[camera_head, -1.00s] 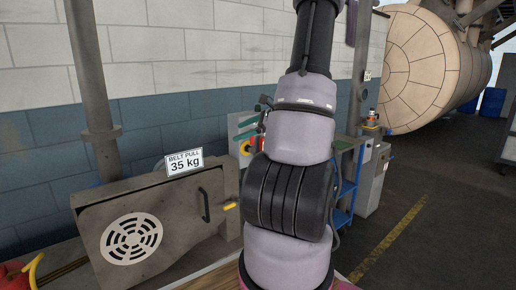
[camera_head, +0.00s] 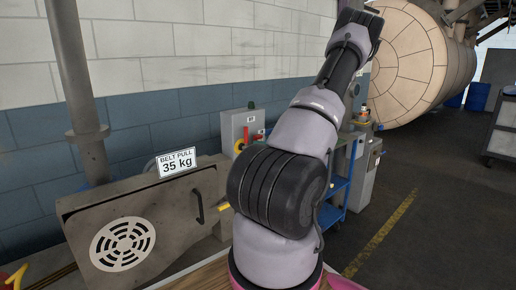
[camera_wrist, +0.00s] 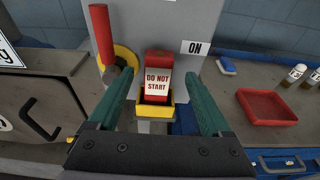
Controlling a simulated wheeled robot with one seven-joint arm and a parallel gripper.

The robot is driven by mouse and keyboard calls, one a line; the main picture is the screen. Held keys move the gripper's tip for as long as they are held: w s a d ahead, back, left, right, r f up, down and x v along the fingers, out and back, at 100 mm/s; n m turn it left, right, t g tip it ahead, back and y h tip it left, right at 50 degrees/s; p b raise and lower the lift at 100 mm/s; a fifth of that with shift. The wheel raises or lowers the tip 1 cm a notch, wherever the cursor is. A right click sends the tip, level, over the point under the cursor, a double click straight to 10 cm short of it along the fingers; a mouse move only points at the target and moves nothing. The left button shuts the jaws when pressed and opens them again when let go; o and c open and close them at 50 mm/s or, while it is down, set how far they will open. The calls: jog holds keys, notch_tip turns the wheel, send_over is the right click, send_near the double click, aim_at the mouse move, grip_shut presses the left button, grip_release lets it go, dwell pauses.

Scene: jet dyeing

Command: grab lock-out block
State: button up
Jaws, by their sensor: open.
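The lock-out block (camera_wrist: 158,60), a red block with a white "DO NOT START" label, stands in a yellow holder (camera_wrist: 167,111) in front of a grey control box (camera_wrist: 180,22) in the wrist view. My gripper (camera_wrist: 161,77) is open, with one green finger to the left and one to the right of the block in the picture. Nothing is held. I cannot tell whether the fingers touch it. In the head view the control box (camera_head: 237,124) stands behind my arm, and my gripper cannot be made out.
A red lever (camera_wrist: 102,38) over a yellow ring (camera_wrist: 124,60) is close to the left finger. A red tray (camera_wrist: 267,106) and small bottles (camera_wrist: 296,74) are on the bench at right. The "BELT PULL 35 kg" sign (camera_head: 176,163) tops a guard with a handle.

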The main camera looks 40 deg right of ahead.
jog(key=x, duration=0.4)
jog(key=shift+w+a+f, duration=0.1)
jog(key=shift+w+f, duration=0.05)
jog(key=shift+w, duration=0.1)
grip_shut()
